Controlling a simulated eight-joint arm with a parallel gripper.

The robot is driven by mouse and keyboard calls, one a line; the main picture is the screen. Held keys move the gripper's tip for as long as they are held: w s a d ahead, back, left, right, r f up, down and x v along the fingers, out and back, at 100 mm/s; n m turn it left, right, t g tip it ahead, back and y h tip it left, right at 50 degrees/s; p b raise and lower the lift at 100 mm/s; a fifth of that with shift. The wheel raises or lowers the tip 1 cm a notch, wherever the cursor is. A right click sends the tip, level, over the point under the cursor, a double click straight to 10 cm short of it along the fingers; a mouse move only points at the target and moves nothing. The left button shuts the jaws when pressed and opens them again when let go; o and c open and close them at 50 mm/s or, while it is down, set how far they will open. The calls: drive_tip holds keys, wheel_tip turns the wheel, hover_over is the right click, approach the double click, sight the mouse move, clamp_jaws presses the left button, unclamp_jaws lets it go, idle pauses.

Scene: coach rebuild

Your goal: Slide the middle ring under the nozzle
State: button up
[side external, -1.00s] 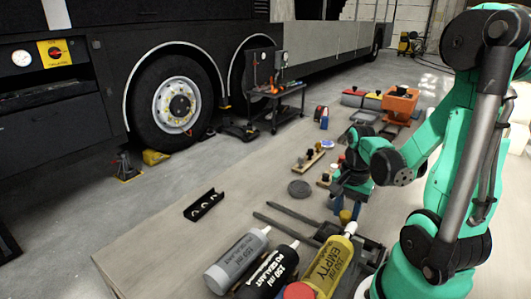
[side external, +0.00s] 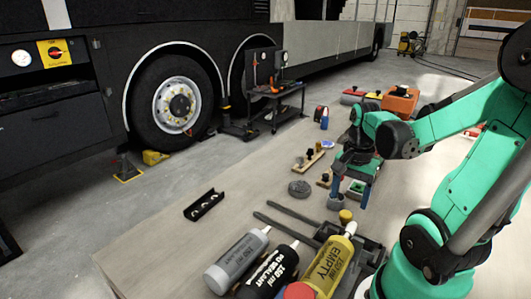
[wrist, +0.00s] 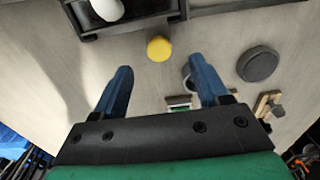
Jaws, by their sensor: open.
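My gripper (side external: 351,198) is open and empty, its blue fingers pointing down low over the table. In the wrist view its fingertips (wrist: 160,68) stand wide apart. A small grey ring-like piece (side external: 335,202) is beside the left finger in the side view. I cannot tell which piece is the middle ring. A black channel (side external: 204,205) with pale curved pieces lies at the table's left edge. The yellow cartridge (side external: 328,266) has a white nozzle (side external: 350,228), also in the wrist view (wrist: 107,9).
A yellow round piece (wrist: 159,48) stands beyond the fingers. A dark grey disc (wrist: 257,63) lies to the right. A grey cartridge (side external: 234,264) and a black cartridge (side external: 268,276) lie at the front. A wooden block with knobs (side external: 308,159) is farther back. The table's left side is mostly bare.

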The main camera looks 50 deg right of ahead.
drive_tip(key=shift+r, duration=0.65)
drive_tip(key=shift+a, duration=0.1)
drive_tip(key=w+a+r+n+t, duration=0.2)
drive_tip(key=w+a+n+t, duration=0.1)
drive_tip(key=w+a+n, duration=0.2)
drive_tip(key=w+a+r+n+t, duration=0.3)
drive_tip(key=w+a+n+t, duration=0.1)
drive_tip(key=a+n, duration=0.6)
drive_tip(key=w+n, duration=0.1)
drive_tip(key=n, duration=0.2)
drive_tip(key=shift+w+a, duration=0.2)
drive_tip(key=shift+w, duration=0.15)
